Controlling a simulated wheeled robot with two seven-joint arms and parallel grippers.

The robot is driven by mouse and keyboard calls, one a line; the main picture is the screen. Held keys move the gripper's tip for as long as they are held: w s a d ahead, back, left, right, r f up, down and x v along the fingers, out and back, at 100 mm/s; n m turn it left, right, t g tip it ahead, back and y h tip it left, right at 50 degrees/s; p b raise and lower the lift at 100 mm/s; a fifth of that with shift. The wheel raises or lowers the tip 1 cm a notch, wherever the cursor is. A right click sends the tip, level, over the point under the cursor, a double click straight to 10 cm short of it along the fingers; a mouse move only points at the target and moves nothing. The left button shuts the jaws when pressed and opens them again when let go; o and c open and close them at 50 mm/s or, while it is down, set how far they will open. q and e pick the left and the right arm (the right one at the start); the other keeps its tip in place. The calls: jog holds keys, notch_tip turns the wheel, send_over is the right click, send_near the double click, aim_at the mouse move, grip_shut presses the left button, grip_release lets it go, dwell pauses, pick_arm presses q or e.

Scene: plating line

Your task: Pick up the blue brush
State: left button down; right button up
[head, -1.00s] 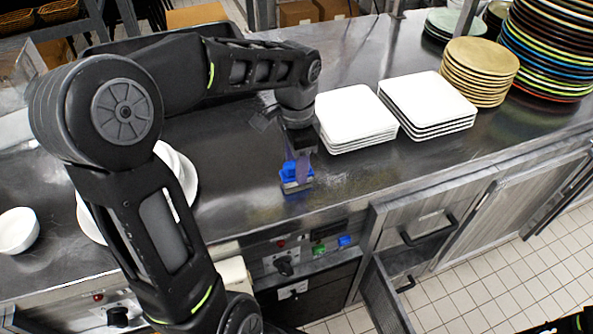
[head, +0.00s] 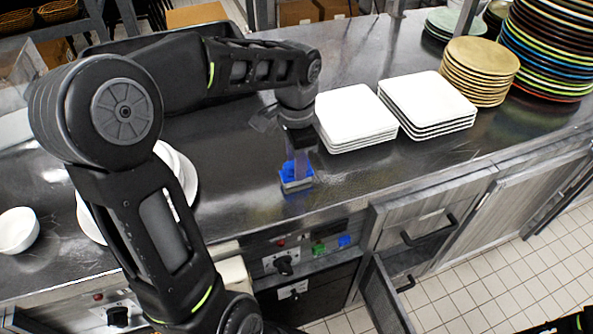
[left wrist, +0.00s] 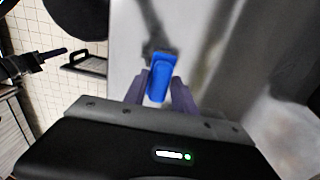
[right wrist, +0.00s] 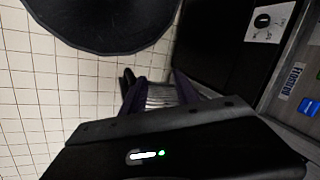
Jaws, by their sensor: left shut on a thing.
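The blue brush (head: 291,173) is at the front part of the dark metal counter, below my left gripper (head: 299,166). It has a blue top and a greyish lower edge. My left gripper is shut on it from above. In the left wrist view the blue brush (left wrist: 160,80) sits between the two fingers. I cannot tell whether its underside touches the counter. My right gripper (right wrist: 159,90) shows only in its wrist view, low in front of the cabinets. Its fingers are apart, with no held thing clearly visible.
Stacks of white square plates (head: 357,117) stand right of my left gripper. Tan plates (head: 480,70) and a tall colored stack (head: 550,45) stand farther right. A white bowl (head: 18,230) is at the left. An open cabinet door (head: 388,298) juts out below the counter.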

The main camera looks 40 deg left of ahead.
pick_arm(q)
notch_tip(320, 180, up, 10)
jog(key=shift+r, duration=0.1)
dwell(0.6)
dwell(0.4)
